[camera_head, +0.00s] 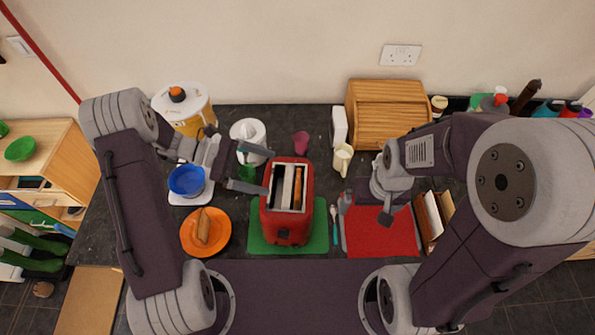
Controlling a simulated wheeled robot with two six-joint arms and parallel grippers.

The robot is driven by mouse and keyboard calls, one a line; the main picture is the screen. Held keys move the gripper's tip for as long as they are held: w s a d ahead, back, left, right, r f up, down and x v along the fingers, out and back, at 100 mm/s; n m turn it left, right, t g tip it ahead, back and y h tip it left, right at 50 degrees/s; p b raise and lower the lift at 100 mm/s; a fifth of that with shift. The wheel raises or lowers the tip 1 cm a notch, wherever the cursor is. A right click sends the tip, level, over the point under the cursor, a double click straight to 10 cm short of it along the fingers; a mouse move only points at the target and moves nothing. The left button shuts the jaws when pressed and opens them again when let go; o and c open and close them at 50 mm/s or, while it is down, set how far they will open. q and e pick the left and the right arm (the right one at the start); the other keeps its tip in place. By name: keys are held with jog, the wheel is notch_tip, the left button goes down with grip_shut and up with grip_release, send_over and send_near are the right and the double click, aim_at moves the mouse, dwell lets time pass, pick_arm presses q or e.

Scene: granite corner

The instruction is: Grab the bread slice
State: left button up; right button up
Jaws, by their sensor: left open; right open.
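A red toaster (287,230) stands on a green mat (320,238) in the middle of the counter. A brown bread slice (298,187) shows as a narrow strip in its right-hand slot; the left-hand slot looks dark. My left gripper (267,171) is open, its fingers pointing right at the toaster's upper left side. Nothing shows between its fingers, and I cannot tell whether a fingertip touches the toaster. My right gripper (366,209) is open over the red mat (385,240), right of the toaster, and seems empty.
A blue bowl (186,180), white canister (247,130) and pink cup (300,142) stand behind. A cream mug (343,158) and wooden bread box (388,112) are at back right.

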aim_at(290, 185)
pick_arm(q)
jog(key=shift+w+d, duration=0.1)
jog(key=shift+s+d+r+p, duration=0.25)
jog(key=shift+s+d+p, duration=0.3)
jog(key=shift+s+d, duration=0.4)
jog(key=p+x, duration=0.1)
jog(key=x, duration=0.1)
jog(key=p+x, duration=0.1)
jog(key=x, duration=0.1)
jog(key=f+p+x, duration=0.1)
jog(key=x, duration=0.1)
jog(key=shift+w+p, duration=0.2)
jog(key=shift+p, duration=0.2)
jog(key=shift+s+d+f, duration=0.3)
jog(key=shift+s+d, duration=0.05)
jog(key=shift+w, duration=0.2)
jog(key=c, duration=1.1)
pick_arm(e)
jog(key=r, duration=0.2)
jog(key=s+r, duration=0.1)
jog(key=r, duration=0.2)
jog(key=shift+s+r, duration=0.15)
jog(key=shift+s, duration=0.05)
